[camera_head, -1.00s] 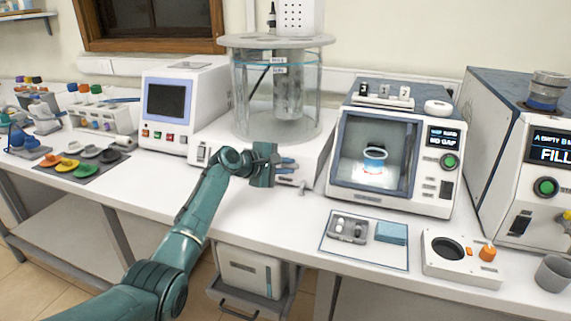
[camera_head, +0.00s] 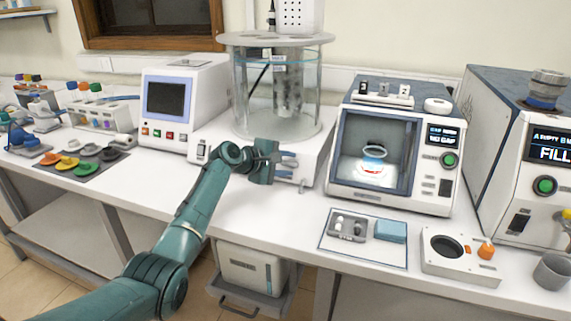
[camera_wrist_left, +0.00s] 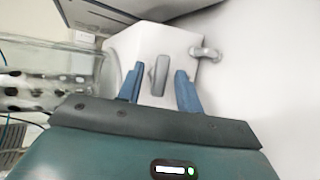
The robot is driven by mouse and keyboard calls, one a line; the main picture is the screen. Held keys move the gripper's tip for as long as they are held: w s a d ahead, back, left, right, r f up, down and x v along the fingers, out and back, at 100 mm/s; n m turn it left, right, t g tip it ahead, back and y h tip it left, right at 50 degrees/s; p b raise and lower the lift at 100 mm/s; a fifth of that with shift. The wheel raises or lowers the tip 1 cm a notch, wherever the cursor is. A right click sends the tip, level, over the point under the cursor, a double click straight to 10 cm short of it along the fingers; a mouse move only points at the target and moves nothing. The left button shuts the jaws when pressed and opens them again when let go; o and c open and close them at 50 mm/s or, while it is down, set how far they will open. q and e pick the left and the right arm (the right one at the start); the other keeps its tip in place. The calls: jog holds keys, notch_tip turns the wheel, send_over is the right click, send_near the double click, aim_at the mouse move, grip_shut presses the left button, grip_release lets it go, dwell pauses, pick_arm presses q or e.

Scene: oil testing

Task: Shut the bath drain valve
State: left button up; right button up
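The bath is a clear glass cylinder (camera_head: 243,98) on a white base (camera_head: 318,150), with a perforated column inside. Its drain valve shows in the left wrist view as a grey lever (camera_wrist_left: 159,75) on the white base front, with a small grey spout (camera_wrist_left: 206,53) beside it. The spout also shows in the head view (camera_head: 302,187); I cannot make out the lever there. My left gripper (camera_head: 288,167) is at the base front. In the wrist view, its blue fingers (camera_wrist_left: 159,88) are apart, one on each side of the lever, with gaps visible. My right gripper is not in view.
A white device with a dark screen (camera_head: 166,97) stands left of the bath. A windowed tester (camera_head: 444,190) stands right. A mat with small trays (camera_head: 365,253) lies in front of it. Tube racks (camera_head: 100,120) are at the left.

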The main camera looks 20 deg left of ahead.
pick_arm(q)
jog(key=shift+s+a+r, duration=0.2)
jog(key=shift+s+a, duration=0.1)
jog(key=shift+s, duration=0.15)
jog(key=v, duration=1.2)
